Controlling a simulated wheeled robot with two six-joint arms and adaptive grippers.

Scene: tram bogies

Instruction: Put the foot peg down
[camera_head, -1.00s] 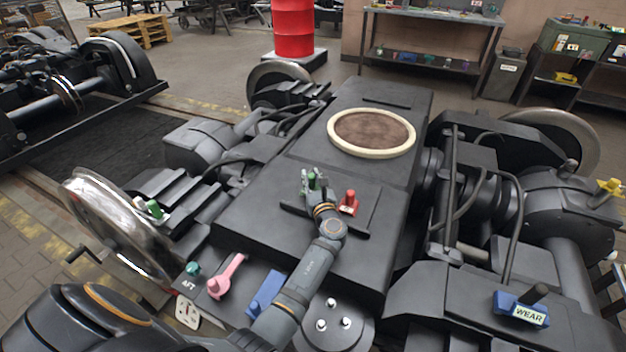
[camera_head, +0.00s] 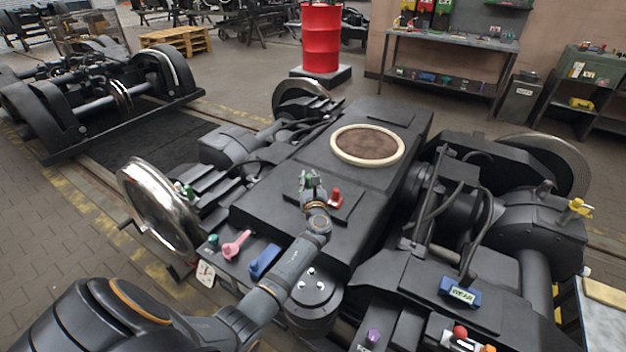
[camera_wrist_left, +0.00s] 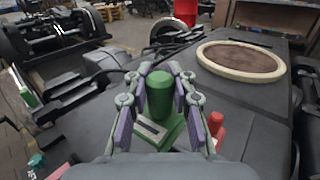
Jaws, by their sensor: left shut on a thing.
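My left gripper (camera_head: 311,182) reaches over the middle of the bogie's dark flat top (camera_head: 275,208). In the left wrist view its fingers (camera_wrist_left: 159,70) close on both sides of a green peg, which I take to be the foot peg (camera_wrist_left: 160,98). The peg is a short upright green cylinder on a green foot with a pale label strip. The foot is at or just above the dark top; I cannot tell whether it touches. A red peg (camera_head: 336,196) stands close to the right of the gripper. My right gripper is not in view.
A pale-rimmed round pad (camera_head: 367,146) lies farther back on the top. A pink handle (camera_head: 236,243), a blue block (camera_head: 264,261) and a teal knob (camera_head: 213,240) are at front left. A blue WEAR block (camera_head: 460,291) and a purple knob (camera_head: 373,335) are at right.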

